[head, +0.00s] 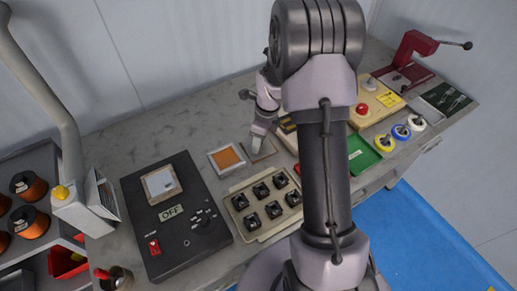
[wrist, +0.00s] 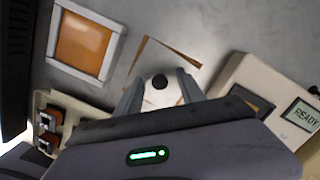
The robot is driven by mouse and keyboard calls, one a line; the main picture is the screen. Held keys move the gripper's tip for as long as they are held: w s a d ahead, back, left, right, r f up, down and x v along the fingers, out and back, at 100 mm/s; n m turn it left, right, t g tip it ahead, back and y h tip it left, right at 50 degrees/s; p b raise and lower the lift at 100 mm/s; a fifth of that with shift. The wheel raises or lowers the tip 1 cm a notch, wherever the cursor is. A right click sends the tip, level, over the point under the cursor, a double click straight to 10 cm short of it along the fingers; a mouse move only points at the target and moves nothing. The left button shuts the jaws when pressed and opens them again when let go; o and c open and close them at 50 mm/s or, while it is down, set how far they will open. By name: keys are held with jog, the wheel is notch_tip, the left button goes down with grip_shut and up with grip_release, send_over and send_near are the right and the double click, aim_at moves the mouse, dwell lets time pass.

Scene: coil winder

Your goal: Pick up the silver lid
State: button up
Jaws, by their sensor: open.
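The silver lid (wrist: 168,98), pale with a round black knob, shows in the wrist view between the fingers of my gripper (wrist: 160,92). It lies over a thin brown square (wrist: 142,52) on the grey bench. The fingers are open, one on each side of the lid; I cannot tell whether they touch it. My gripper and arm cover the lid's lower part in the wrist view. In the head view my gripper (head: 261,132) points down at the tan square (head: 264,151), and the lid cannot be made out there.
A silver-framed orange tray (head: 227,158) lies to the left of my gripper. A beige block with several black sockets (head: 237,201) is in front. A beige unit with a READY display (wrist: 252,76) stands close on the right in the wrist view. A black OFF panel (head: 190,240) is further left.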

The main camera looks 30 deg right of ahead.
jog(key=shift+r, duration=0.15)
grip_shut()
